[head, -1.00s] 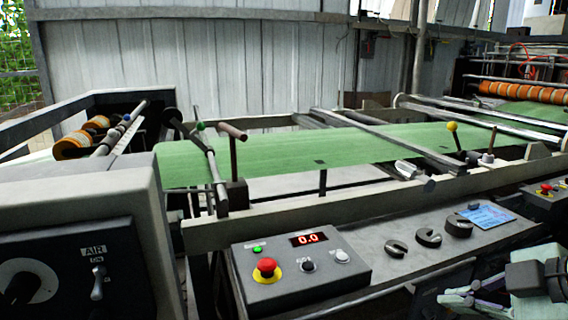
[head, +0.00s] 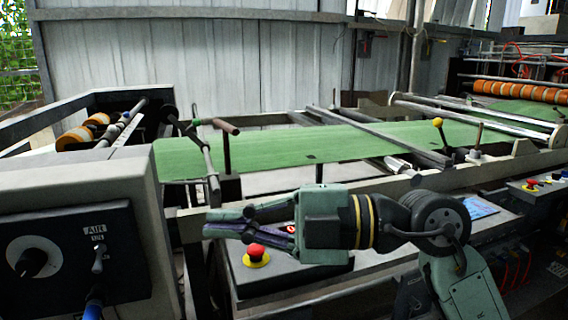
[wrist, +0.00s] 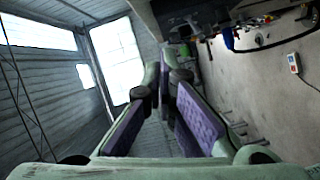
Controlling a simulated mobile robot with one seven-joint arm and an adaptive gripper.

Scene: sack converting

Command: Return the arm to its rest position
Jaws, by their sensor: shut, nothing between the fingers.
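My gripper (head: 213,222) shows in the head view in front of the green web, pointing left, with its fingers above the control box (head: 300,284). Its fingers are shut with nothing between them. In the wrist view the purple-padded fingers (wrist: 166,72) point up the picture, clear of any object. My forearm runs right from the gripper to a dark round joint, then down to the lower right. The arm hides the box's display and most of the shelf behind it.
The red stop button (head: 256,251) is just below the fingers. The green web (head: 270,150) runs behind the arm, with a yellow-knobbed lever (head: 438,122) at right. A blue card (head: 480,207) lies right of the arm.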

